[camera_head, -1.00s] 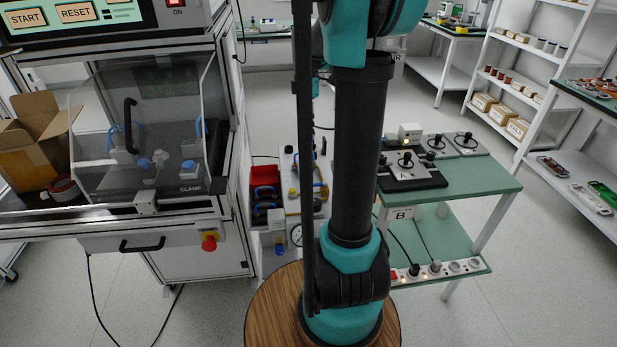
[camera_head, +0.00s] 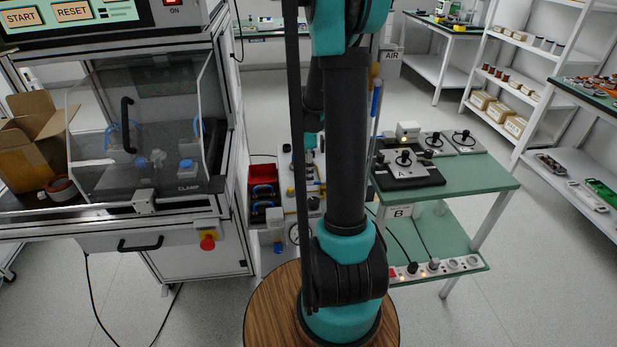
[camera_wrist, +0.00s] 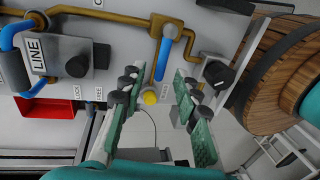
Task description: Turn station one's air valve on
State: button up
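Between and beyond the fingertips, a blue lever (camera_wrist: 164,57) hangs from a brass pipe (camera_wrist: 125,18) on a pale panel (camera_wrist: 125,50). A round yellow knob (camera_wrist: 150,97) shows just below the lever, between the fingers. I cannot tell whether the fingers touch either. A word below the lever is too small to read. In the head view the panel's pipes and blue parts (camera_head: 318,187) are partly hidden by my arm, and my gripper is not visible.
A black knob block labelled LINE (camera_wrist: 75,58) and a red bin (camera_wrist: 45,108) lie left of the fingers. Another black knob (camera_wrist: 218,72) is close on the right. A green bench (camera_head: 465,185) with joystick boxes stands right of my arm.

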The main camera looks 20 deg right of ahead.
jog(key=shift+s+f, duration=0.15)
jog(key=shift+f, duration=0.45)
jog(key=shift+c, duration=0.5)
grip_shut()
jog(key=shift+m, duration=0.3)
jog(key=w+m, duration=0.1)
jog(key=m, duration=0.1)
jog(key=d+m, duration=0.1)
jog(key=m, duration=0.1)
jog(key=shift+w+y, duration=0.35)
jog(key=shift+y, duration=0.05)
jog(key=shift+w+d+m+t+y, duration=0.15)
jog(key=shift+w+d+m+t, duration=0.15)
jog(key=shift+m, duration=0.8)
jog(key=shift+w+d+m+t+y, duration=0.2)
jog(key=shift+w+d+m, duration=0.15)
jog(key=shift+m, duration=0.75)
